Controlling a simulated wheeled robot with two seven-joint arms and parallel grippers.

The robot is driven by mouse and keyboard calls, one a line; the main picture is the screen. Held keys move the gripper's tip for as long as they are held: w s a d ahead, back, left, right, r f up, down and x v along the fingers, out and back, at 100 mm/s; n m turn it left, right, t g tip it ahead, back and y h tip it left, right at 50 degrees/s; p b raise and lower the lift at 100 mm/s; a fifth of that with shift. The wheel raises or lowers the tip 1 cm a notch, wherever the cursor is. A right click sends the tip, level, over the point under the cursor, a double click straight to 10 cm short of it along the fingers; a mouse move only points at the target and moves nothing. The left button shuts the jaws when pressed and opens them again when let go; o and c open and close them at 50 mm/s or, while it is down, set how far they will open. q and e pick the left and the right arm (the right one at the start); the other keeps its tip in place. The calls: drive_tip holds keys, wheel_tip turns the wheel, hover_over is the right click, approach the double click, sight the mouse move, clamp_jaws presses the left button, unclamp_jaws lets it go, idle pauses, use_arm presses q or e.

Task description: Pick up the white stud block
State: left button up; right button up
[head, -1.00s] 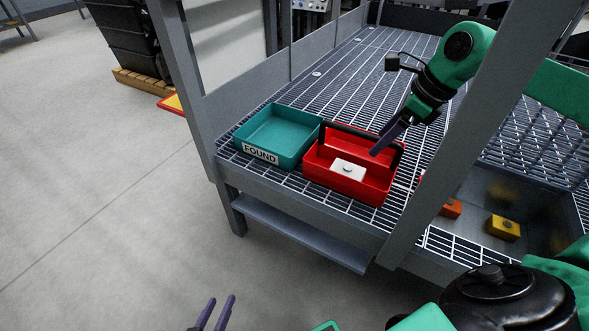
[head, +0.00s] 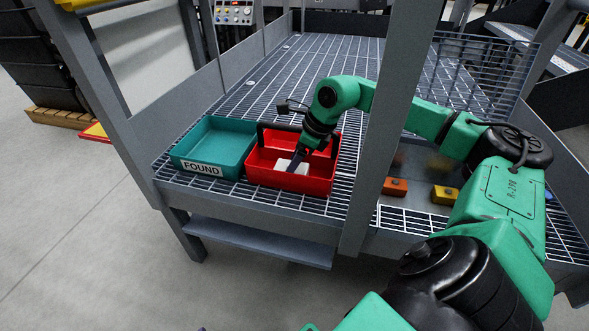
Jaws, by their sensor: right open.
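The white stud block (head: 283,165) lies inside the red carrier (head: 318,185), which has a dark handle bar. My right gripper (head: 294,162) reaches down into the carrier from the upper right. Its dark fingers are open and overlap the right part of the block in the head view. They hide part of it, and I cannot tell whether they touch it. Only a tiny purple tip of my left gripper (head: 201,329) shows at the bottom edge, too little to tell its state.
A teal bin (head: 236,168) labelled FOUND stands left of the red carrier on the grated deck (head: 300,90). An orange block (head: 395,187) and a yellow block (head: 445,195) lie to the right, beyond a grey post (head: 391,110). The deck behind the carrier is clear.

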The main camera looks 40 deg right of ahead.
drive_tip(key=shift+s+a+f, duration=0.1)
drive_tip(key=shift+s+f, duration=0.05)
drive_tip(key=shift+f, duration=0.35)
drive_tip(key=shift+s+f, duration=0.15)
drive_tip(key=shift+f, duration=0.35)
drive_tip(key=c, duration=1.1)
drive_tip(key=r+p, duration=0.1)
drive_tip(key=r, duration=0.2)
drive_tip(key=r+p, duration=0.1)
drive_tip(key=r, duration=0.2)
drive_tip(key=w+r+p, duration=0.1)
drive_tip(key=r+p, duration=0.1)
drive_tip(key=shift+r, duration=0.4)
wheel_tip(320, 180, up, 3)
drive_tip(key=shift+f+p, duration=0.1)
drive_tip(key=shift+p, duration=0.55)
use_arm(q)
drive_tip(key=s+a+r+m+g+y+p, duration=0.1)
drive_tip(key=s+a+r+g+y+p, duration=0.3)
drive_tip(key=a+r+g, duration=0.4)
drive_tip(key=a+r+y, duration=0.1)
drive_tip(key=a+r, duration=0.1)
drive_tip(key=a, duration=0.2)
drive_tip(key=shift+g, duration=0.3)
use_arm(e)
drive_tip(key=r, duration=0.8)
drive_tip(key=shift+s+d+r, duration=0.1)
drive_tip(key=shift+d+r, duration=0.1)
drive_tip(key=shift+r, duration=0.05)
